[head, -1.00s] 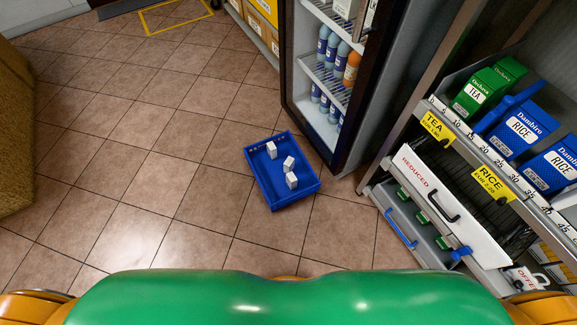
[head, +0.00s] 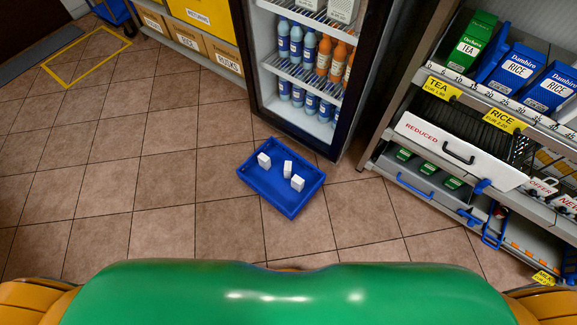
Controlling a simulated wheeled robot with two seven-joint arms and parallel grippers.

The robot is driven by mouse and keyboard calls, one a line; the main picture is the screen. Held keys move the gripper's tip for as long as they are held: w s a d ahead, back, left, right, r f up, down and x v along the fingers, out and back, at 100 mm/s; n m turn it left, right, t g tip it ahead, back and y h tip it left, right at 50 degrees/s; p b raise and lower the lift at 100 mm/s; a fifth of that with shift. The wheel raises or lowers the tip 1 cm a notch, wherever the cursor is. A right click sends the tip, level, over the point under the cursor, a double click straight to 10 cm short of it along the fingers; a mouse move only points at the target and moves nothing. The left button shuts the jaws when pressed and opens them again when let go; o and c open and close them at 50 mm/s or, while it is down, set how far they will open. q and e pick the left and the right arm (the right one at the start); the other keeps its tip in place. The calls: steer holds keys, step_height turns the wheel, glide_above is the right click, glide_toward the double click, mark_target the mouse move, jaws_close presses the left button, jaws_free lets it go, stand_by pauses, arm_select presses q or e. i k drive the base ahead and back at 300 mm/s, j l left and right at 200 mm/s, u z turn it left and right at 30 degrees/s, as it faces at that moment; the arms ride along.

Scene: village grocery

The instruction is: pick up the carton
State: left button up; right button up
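Three small white cartons sit in a blue crate (head: 290,207) on the tiled floor ahead of me. One carton (head: 264,159) is near the crate's left corner, one carton (head: 287,169) is near the middle, and one carton (head: 297,183) is to its right. Larger white cartons (head: 342,10) stand on the fridge's upper shelf. I cannot tell which carton the task means. Neither of my grippers shows in the head view; only my green body and orange shoulders show at the bottom.
An open-fronted fridge (head: 345,125) with bottles stands just behind the crate. A shelf unit (head: 410,155) with tea and rice boxes and a white "REDUCED" bin (head: 436,142) stands at the right. Labelled cardboard boxes (head: 190,45) line the back. The floor (head: 120,170) at left is clear.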

mark_target(287, 165)
steer(key=i+j+z, duration=0.3)
steer(key=j, duration=0.2)
steer(key=j+z, duration=0.3)
steer(key=j, duration=0.15)
steer(key=i+j+z, duration=0.1)
steer(key=j+z, duration=0.2)
steer(key=j, duration=0.25)
steer(key=j+z, duration=0.3)
steer(key=j, duration=0.25)
steer(key=i+j+z, duration=0.4)
steer(key=j+z, duration=0.15)
steer(key=j, duration=0.2)
